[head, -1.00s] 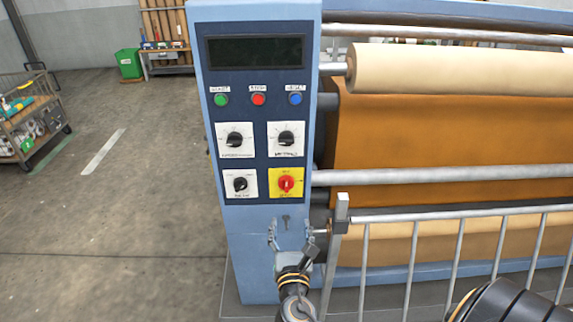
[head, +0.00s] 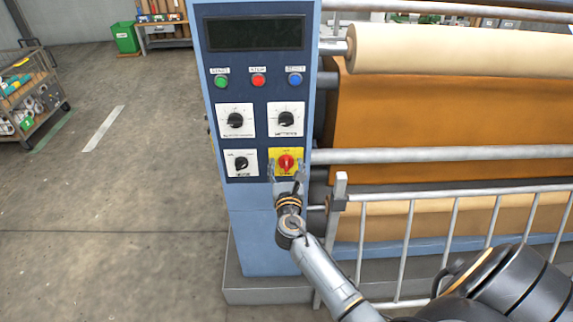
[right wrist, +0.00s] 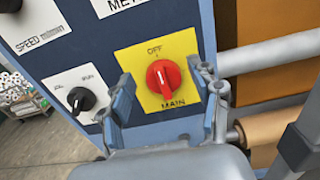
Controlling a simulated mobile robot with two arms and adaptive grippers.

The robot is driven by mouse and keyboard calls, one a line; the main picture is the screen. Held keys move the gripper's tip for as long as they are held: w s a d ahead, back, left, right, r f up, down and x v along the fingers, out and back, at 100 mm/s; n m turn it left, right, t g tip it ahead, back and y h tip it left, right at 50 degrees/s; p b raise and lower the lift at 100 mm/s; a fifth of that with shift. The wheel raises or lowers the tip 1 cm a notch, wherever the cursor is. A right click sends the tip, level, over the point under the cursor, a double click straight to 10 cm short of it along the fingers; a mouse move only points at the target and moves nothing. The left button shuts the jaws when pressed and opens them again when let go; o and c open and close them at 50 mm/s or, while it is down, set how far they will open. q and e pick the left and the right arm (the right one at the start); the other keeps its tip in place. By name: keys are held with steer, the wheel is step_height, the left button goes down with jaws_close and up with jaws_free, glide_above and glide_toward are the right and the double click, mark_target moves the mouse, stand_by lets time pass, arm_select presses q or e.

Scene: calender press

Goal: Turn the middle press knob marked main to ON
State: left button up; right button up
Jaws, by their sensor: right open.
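The red main knob (head: 286,163) sits on a yellow square plate at the lower right of the blue press panel. In the right wrist view the knob (right wrist: 163,79) stands on its yellow plate (right wrist: 187,45), with OFF printed above and MAIN below. Its pale pointer mark is toward the OFF side. My right gripper (head: 286,172) is open in front of the plate's lower part. In the right wrist view its two fingers (right wrist: 168,98) stand on either side of the knob, apart from it as far as I can see. My left gripper is not in view.
A black knob (head: 241,163) on a white plate is left of the main knob, with two white dials above. Green, red and blue buttons (head: 258,80) sit higher. A metal railing (head: 450,195) and rollers are at right. Open floor lies left.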

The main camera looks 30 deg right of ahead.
steer(key=shift+w+d, duration=0.15)
steer(key=shift+c, duration=0.2)
steer(key=c, duration=1.1)
